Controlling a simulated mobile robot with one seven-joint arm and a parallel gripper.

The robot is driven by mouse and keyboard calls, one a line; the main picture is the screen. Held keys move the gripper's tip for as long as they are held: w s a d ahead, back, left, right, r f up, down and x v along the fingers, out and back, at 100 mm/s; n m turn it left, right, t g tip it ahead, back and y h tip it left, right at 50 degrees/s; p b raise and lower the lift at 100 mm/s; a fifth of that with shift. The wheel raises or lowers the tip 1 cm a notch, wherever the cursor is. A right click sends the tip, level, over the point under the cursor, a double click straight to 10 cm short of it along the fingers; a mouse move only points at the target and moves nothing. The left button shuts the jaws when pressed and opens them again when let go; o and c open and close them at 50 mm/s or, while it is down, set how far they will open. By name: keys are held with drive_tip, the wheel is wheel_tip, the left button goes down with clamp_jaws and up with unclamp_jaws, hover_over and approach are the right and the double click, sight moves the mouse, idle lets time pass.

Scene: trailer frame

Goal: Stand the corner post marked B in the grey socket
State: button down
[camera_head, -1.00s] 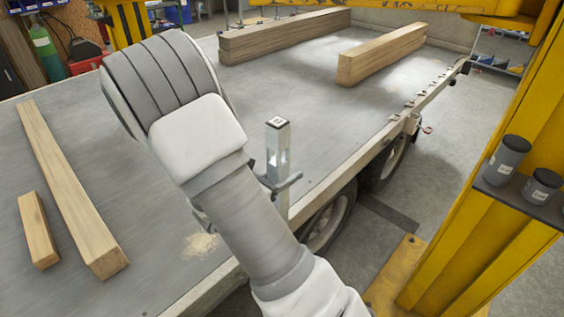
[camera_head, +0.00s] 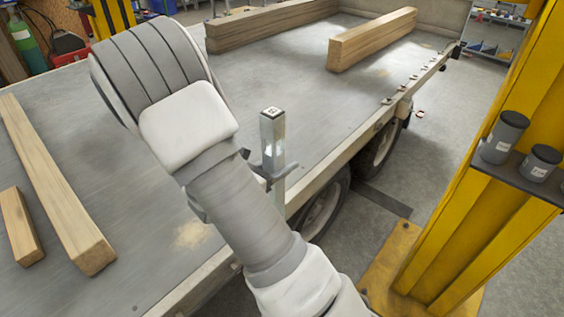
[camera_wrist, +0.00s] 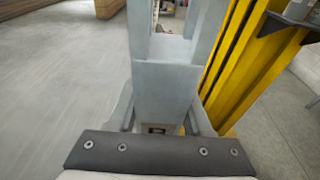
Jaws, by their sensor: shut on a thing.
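A grey metal post (camera_head: 272,132) stands roughly upright near the trailer's side edge in the head view. A small pale label with a dark mark is on its top; I cannot read the mark surely. My gripper (camera_head: 272,172) is shut on the post's lower part, and my arm hides some of it. In the wrist view the post (camera_wrist: 163,90) fills the middle, between the fingers of my gripper (camera_wrist: 160,122). I cannot make out the grey socket in either view, nor see what is under the post's foot.
The trailer deck (camera_head: 150,190) carries long timbers at the left (camera_head: 58,190) and far side (camera_head: 372,38). A yellow column (camera_head: 470,200) with a shelf of dark canisters (camera_head: 503,137) stands at the right. Wheels (camera_head: 325,205) lie below the deck edge. The middle deck is clear.

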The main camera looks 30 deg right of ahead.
wheel_tip(320, 180, down, 9)
drive_tip(key=b, duration=0.7)
idle(0.4)
idle(0.4)
drive_tip(key=shift+c, duration=1.2)
unclamp_jaws()
drive_tip(key=shift+f, duration=0.1)
drive_tip(key=p+v, duration=0.2)
drive_tip(key=v, duration=1.5)
drive_tip(key=shift+a+p, duration=0.2)
drive_tip(key=shift+p, duration=0.2)
